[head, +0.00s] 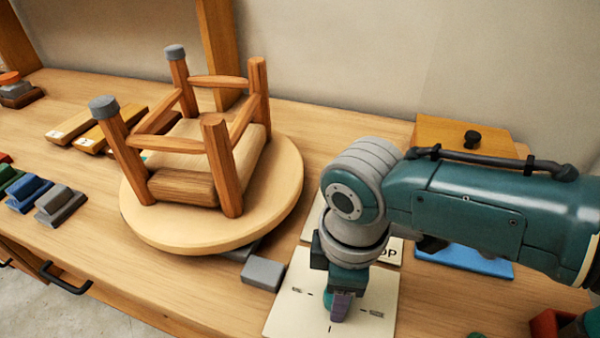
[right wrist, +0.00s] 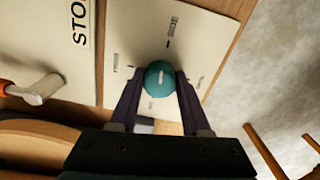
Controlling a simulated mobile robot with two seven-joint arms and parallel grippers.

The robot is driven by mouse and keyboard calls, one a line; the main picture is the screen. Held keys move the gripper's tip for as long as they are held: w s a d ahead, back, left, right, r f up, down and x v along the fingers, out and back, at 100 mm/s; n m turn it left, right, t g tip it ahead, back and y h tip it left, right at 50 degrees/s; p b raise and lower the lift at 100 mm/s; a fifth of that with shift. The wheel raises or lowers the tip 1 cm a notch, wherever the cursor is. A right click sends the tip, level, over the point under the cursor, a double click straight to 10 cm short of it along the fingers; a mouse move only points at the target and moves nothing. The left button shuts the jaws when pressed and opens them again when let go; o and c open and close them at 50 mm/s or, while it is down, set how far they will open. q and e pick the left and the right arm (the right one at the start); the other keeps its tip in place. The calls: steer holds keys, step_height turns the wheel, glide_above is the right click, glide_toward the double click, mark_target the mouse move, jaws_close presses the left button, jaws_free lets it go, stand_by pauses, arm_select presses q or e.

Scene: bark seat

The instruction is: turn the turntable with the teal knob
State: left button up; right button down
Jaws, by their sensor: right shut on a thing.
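The turntable (head: 283,190) is a round pale wooden disc in the middle of the head view. An upside-down wooden stool (head: 182,187) rests on it, legs up, two of them with grey caps. The teal knob (right wrist: 159,77) sits on a cream plate (right wrist: 205,40) with several printed marks; a short pale line shows on its top. My right gripper (head: 338,305) points down at the plate, its fingers shut on the knob from both sides. In the head view the gripper mostly hides the knob. My left gripper is not in view.
A grey block (head: 262,273) lies between the turntable and the knob plate. Coloured blocks (head: 30,192) line the left bench. A wooden box with a black knob (head: 472,139) stands behind my arm.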

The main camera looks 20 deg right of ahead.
steer(key=m+p, duration=0.1)
steer(key=m, duration=0.3)
steer(key=shift+a+r+m, duration=0.1)
steer(key=shift+m, duration=0.2)
steer(key=m+p, duration=0.1)
steer(key=m, duration=0.4)
steer(key=shift+m+p, duration=0.3)
steer(key=m, duration=0.9)
steer(key=shift+p, duration=0.4)
steer(key=shift+m, duration=0.3)
steer(key=shift+c, duration=1.8)
jaws_free()
